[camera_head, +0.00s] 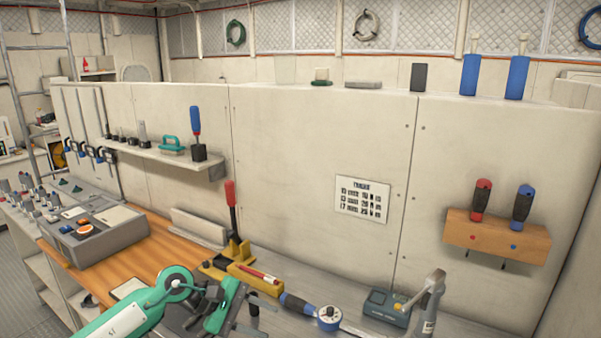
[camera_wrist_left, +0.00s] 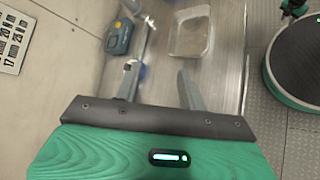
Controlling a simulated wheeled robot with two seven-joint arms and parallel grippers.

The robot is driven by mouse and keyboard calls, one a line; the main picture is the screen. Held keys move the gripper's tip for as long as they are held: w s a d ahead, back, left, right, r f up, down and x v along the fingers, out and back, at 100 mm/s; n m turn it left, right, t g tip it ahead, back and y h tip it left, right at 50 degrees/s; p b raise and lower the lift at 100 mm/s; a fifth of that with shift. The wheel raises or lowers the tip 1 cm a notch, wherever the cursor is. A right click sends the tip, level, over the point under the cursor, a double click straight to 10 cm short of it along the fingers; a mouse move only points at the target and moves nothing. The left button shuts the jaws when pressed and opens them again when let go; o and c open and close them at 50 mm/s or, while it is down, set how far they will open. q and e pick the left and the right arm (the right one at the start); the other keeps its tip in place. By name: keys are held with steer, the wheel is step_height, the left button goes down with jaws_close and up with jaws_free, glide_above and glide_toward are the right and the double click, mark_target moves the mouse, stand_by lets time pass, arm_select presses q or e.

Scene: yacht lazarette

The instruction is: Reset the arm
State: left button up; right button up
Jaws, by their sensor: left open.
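My left arm (camera_head: 130,312), green and grey, comes in at the lower left of the head view. My left gripper (camera_head: 255,314) is over the front part of the bench, partly cut off by the picture's lower edge. In the left wrist view the left gripper (camera_wrist_left: 158,88) shows two grey fingers spread apart with nothing between them. Bench items show beyond the fingertips, and no contact with them can be seen. My right gripper is not in view.
A torque wrench with a blue handle (camera_head: 299,305) lies on the bench beside a blue-grey box device (camera_head: 385,307). A yellow stand (camera_head: 238,252) holds a red-handled tool. A clear tray (camera_wrist_left: 191,40) lies beyond the fingers.

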arm_select(q)
steer(key=s+d+r+n+t+h, duration=0.4)
steer(key=d+r+n+t+h, duration=0.3)
steer(key=n, duration=0.5)
steer(key=s+a+f+n+t+y, duration=0.1)
steer(key=a+f+n+t+y, duration=0.35)
steer(key=n, duration=0.65)
steer(key=a+f+n+t+y, duration=0.2)
steer(key=a+n+y, duration=0.45)
steer(key=n, duration=0.55)
steer(key=s+a+f+n+t+y, duration=0.1)
steer(key=a+f+n+t+y, duration=0.35)
steer(key=n, duration=0.65)
steer(key=s+a+f+n+g+y, duration=0.1)
steer(key=s+a+f+n+g, duration=0.1)
steer(key=s+f+n+g, duration=0.5)
steer(key=s+a+f+n+g+y, duration=0.1)
steer(key=s+a+f+n+g, duration=0.2)
steer(key=s, duration=0.7)
steer(key=s+a+f+n+g+y, duration=0.1)
steer(key=s+f+n+g, duration=0.45)
steer(key=s, duration=0.35)
step_height(320, 180, down, 31)
steer(key=g, duration=0.1)
steer(key=s+a+f+m+g, duration=0.1)
steer(key=s+a+f, duration=0.2)
steer(key=s+f, duration=1.7)
steer(key=shift+a, duration=0.2)
